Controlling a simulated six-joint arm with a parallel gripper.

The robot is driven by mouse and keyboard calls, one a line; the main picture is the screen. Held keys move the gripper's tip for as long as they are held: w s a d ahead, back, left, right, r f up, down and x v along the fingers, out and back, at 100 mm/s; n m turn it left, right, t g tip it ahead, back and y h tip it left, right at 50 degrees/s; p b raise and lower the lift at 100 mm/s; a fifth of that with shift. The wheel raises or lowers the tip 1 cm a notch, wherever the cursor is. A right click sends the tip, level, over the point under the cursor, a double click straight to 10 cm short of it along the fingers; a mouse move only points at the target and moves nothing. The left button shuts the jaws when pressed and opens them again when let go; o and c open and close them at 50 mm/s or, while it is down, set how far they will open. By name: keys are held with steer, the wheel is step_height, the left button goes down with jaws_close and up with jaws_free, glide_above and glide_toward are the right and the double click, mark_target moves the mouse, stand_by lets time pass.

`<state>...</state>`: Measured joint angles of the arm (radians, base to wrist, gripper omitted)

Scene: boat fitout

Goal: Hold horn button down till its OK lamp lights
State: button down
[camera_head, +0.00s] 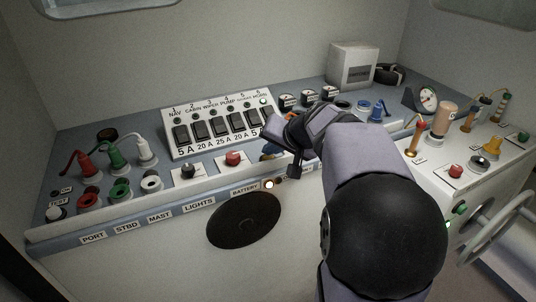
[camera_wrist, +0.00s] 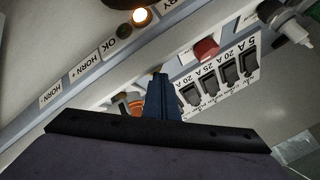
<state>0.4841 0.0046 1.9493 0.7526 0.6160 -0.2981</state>
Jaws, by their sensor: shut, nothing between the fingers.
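My gripper (camera_head: 296,172) is over the middle of the console, by its front edge; its closed fingers also show in the wrist view (camera_wrist: 160,82). A partly hidden orange part (camera_wrist: 135,104) lies beside the fingers, near the HORN labels (camera_wrist: 80,67). I cannot tell whether it is the horn button or whether the fingertips touch or press anything. A small lamp (camera_head: 269,184) glows warm white-orange on the front edge, between the BATTERY and OK labels; it also shows in the wrist view (camera_wrist: 140,17).
A red knob (camera_head: 233,158) and a row of black breaker switches (camera_head: 221,129) stand left of my gripper. Coloured plugs (camera_head: 115,153) are at the far left. A side panel with a handwheel (camera_head: 495,225) is at right. A black disc (camera_head: 243,218) is on the front face.

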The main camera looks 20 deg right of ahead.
steer(key=shift+r, duration=0.15)
stand_by(0.5)
steer(key=shift+r+p, duration=0.65)
steer(key=shift+r, duration=0.1)
step_height(320, 180, up, 5)
steer(key=p, duration=0.3)
steer(key=shift+p, duration=0.4)
stand_by(0.3)
